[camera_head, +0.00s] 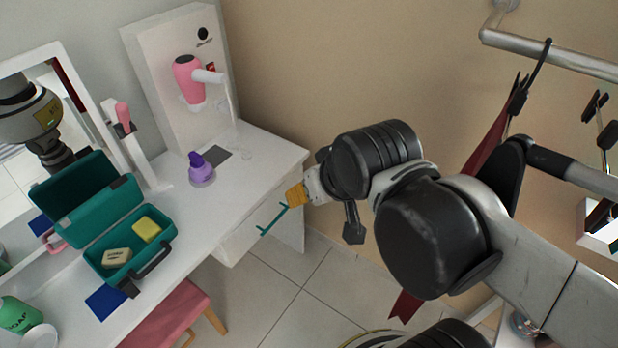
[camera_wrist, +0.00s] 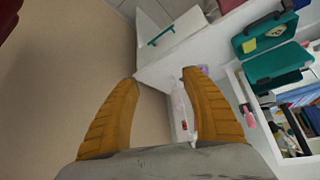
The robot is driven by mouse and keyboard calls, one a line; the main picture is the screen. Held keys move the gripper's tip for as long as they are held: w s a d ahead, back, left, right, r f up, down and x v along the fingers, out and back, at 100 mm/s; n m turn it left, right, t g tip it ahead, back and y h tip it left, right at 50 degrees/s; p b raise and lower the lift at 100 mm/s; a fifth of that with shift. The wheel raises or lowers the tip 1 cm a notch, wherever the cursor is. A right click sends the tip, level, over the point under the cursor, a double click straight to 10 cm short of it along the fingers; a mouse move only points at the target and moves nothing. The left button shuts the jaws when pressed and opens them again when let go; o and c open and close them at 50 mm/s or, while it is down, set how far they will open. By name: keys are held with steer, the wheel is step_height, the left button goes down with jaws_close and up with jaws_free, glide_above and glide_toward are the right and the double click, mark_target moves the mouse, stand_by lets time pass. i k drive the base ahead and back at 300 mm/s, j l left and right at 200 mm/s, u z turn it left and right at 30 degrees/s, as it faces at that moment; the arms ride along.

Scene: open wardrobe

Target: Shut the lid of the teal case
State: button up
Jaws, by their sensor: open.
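The teal case (camera_head: 162,246) stands on the white dressing table with its lid (camera_head: 86,196) raised and leaning back toward the mirror. A yellow block (camera_head: 147,229) and a beige soap bar (camera_head: 117,257) lie inside it. A dark handle is on its front side. The case also shows at the upper right of the wrist view (camera_wrist: 264,36), lid open. My gripper (camera_wrist: 160,76) has its two orange fingers spread apart with nothing between them. In the head view it is to the right of the case, beyond the table's end, well apart from it.
A purple bottle (camera_head: 201,170) and a pink hair dryer (camera_head: 188,78) on a white stand are at the table's back. A drawer with a teal handle (camera_head: 272,219) is below the tabletop. A pink stool (camera_head: 172,317) stands in front. Clothes hangers hang from a rail (camera_head: 550,55) at right.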

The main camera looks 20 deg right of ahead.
mark_target(97, 214)
steer(key=j+u, duration=0.1)
steer(key=u, duration=0.25)
steer(key=j+u, duration=0.1)
steer(key=u, duration=0.25)
steer(key=j+u, duration=0.1)
steer(key=u, duration=0.25)
steer(key=i+l, duration=0.15)
steer(key=l, duration=0.25)
